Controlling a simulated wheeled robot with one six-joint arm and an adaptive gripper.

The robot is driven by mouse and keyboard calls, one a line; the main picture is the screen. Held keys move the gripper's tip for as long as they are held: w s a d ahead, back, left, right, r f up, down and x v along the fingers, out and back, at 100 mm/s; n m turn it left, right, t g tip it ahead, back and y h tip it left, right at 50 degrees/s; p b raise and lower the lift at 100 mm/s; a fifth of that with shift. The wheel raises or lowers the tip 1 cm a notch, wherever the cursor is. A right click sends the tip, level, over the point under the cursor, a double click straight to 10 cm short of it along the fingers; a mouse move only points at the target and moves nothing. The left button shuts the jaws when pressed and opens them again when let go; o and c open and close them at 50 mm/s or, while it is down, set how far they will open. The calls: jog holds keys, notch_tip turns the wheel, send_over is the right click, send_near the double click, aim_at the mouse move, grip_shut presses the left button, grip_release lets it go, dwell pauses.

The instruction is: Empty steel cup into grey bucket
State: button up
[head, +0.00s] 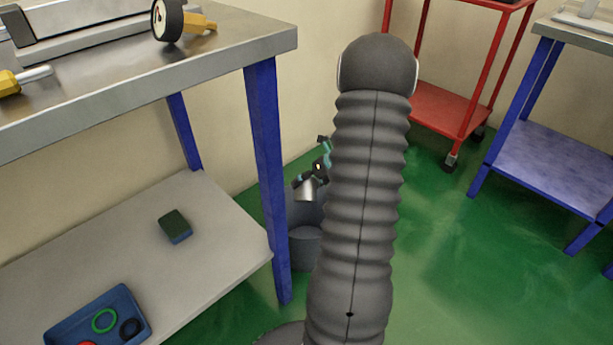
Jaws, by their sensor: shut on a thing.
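In the head view my gripper (314,172) shows just left of my large grey ribbed arm, low beside the blue table leg. It is shut on the steel cup (306,189), a small silvery shape. The cup is over the grey bucket (304,247) and looks tilted, though it is too small to tell how far. The bucket stands on the green floor behind the table leg. My arm hides its right side, and its inside is hard to see. I cannot tell what is in the cup.
A steel-topped workbench (120,95) with blue legs fills the left. Its lower shelf (95,240) holds a blue tray (70,324) and a green-topped block (175,226). A red cart (448,108) and another blue-legged table (560,150) stand at right. Green floor between is clear.

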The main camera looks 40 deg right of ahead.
jog(key=shift+f+m+g+y+p, duration=0.5)
jog(key=shift+g+p, duration=0.3)
jog(key=shift+p, duration=0.95)
jog(key=shift+g+y+p, duration=0.3)
jog(key=shift+y+p, duration=0.1)
jog(key=shift+p, duration=0.65)
jog(key=shift+p, duration=0.75)
jog(key=shift+g+y, duration=0.4)
jog(key=shift+m+g+y, duration=0.5)
jog(key=shift+m+g, duration=0.1)
jog(key=shift+s+r+m+g+y, duration=0.1)
jog(key=shift+r+m+g+y, duration=0.2)
jog(key=shift+m+g+y, duration=0.5)
